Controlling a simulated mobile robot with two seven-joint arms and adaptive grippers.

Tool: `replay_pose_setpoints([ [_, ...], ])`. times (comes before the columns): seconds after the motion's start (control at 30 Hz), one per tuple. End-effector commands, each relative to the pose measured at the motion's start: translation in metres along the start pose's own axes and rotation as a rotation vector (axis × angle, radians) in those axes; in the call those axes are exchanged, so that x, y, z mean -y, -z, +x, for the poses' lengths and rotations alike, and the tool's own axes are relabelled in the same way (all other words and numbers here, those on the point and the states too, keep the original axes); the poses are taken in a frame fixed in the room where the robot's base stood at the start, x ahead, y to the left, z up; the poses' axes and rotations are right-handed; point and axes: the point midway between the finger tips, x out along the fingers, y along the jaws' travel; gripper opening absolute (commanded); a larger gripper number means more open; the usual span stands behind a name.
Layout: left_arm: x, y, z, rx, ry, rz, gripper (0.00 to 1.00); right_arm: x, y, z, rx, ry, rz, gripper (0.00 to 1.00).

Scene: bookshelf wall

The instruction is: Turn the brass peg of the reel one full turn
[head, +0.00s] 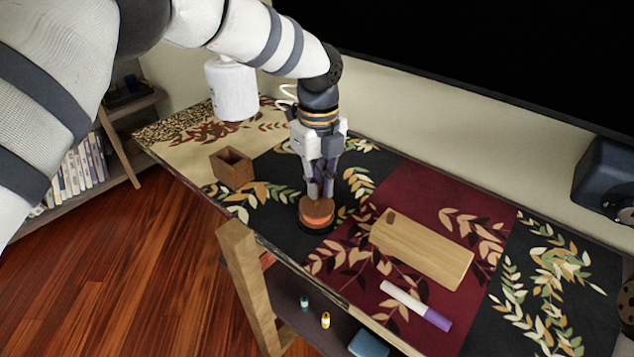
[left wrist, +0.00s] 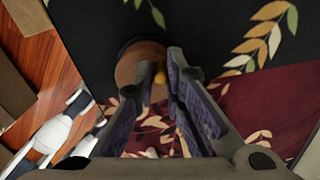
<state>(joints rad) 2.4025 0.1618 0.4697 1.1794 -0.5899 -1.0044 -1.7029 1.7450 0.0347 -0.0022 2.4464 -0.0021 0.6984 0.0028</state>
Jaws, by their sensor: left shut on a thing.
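The reel (head: 316,213) is a round wooden spool with an orange-red band, standing on a dark round base on the patterned table cover. It also shows in the left wrist view (left wrist: 128,68), partly behind my fingers. The brass peg (left wrist: 160,78) shows as a small golden spot between the finger pads; its top is mostly hidden in the head view. My left gripper (head: 320,194) points down over the reel from above and is shut on the peg. Its fingers also fill the middle of the left wrist view (left wrist: 159,72). My right gripper is not in view.
A wooden board (head: 422,250) and a white and purple marker (head: 416,305) lie right of the reel. An open wooden box (head: 232,167) and a white cylinder (head: 232,90) are to the left. A dark screen (head: 480,80) hangs behind. The table's front edge is close to the reel.

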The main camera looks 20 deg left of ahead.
Motion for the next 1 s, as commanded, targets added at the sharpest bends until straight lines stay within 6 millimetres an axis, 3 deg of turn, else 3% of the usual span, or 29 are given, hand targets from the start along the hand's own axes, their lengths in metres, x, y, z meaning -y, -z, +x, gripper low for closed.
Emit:
replay_pose_setpoints([
  [0.47, 0.001, 0.001, 0.0, -0.001, 0.002, 0.012, 0.0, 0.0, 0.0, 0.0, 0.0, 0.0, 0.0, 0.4],
  [0.5, 0.001, 0.001, 0.0, -0.001, 0.002, 0.012, 0.15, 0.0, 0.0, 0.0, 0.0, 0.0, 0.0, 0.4],
  [0.6, 0.001, 0.001, 0.0, -0.001, 0.001, 0.012, 0.32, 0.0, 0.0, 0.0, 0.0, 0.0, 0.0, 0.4],
  [0.87, 0.001, 0.001, -0.001, -0.001, 0.001, 0.011, 0.32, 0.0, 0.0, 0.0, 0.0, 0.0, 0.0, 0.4],
  [1.0, 0.002, 0.0, -0.019, 0.001, 0.005, 0.011, 0.32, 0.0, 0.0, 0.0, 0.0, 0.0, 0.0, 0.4],
])
